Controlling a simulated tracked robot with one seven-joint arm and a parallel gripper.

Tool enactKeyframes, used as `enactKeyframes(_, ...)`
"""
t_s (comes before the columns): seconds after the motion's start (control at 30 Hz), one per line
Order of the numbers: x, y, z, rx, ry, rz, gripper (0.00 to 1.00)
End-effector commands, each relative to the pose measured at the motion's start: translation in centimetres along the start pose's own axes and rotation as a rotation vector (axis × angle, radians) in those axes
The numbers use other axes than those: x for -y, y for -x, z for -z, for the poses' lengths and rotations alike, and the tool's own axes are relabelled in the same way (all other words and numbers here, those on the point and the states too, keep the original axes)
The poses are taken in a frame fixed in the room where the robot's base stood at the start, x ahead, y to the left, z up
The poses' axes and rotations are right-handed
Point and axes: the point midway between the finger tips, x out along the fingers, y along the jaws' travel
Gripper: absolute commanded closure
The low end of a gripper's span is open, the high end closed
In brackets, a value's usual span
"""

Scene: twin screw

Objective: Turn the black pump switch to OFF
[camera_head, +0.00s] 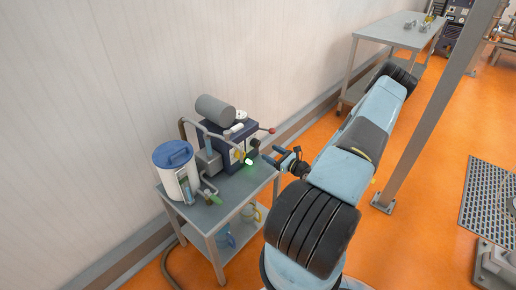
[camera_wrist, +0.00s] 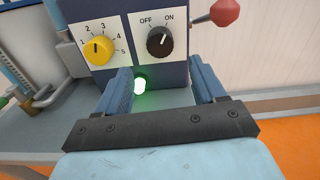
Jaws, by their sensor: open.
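The black pump switch (camera_wrist: 159,41) is a round knob on a white plate marked OFF and ON, on the front of a dark blue pump box (camera_wrist: 115,20). Its pointer appears to lean up and right, towards ON. My gripper (camera_wrist: 161,66) is open, its two blue fingers spread just below and in front of the switch, with nothing between them. In the head view my gripper (camera_head: 279,157) is at the right side of the cart, beside the pump box (camera_head: 213,147).
A yellow dial (camera_wrist: 99,48) numbered 1 to 5 sits left of the switch. A green light (camera_wrist: 140,85) glows low near the left finger. A red-knobbed lever (camera_wrist: 224,12) juts out at right. A blue-lidded container (camera_head: 174,158) stands on the grey cart (camera_head: 222,213).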

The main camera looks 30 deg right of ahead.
Motion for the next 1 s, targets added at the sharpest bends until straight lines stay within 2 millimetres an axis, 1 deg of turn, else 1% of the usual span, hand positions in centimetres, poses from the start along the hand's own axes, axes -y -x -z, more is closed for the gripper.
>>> enactKeyframes(0.03, 0.0, -1.0, 0.0, 0.002, 0.001, -0.002, 0.31)
enactKeyframes(0.2, 0.0, -3.9, 0.0, 0.002, 0.001, -0.002, 0.31)
enactKeyframes(0.4, 0.0, -6.4, 0.0, 0.001, 0.001, -0.001, 0.31)
enactKeyframes(0.6, 0.0, -7.5, 0.0, 0.0, 0.001, 0.0, 0.31)
enactKeyframes(0.87, 0.0, -7.6, 0.0, 0.0, 0.001, 0.0, 0.31)
enactKeyframes(0.9, 0.0, -7.6, 0.0, 0.0, 0.001, 0.0, 0.32)
enactKeyframes(1.0, 0.0, -7.6, 0.0, 0.0, 0.001, 0.0, 0.41)
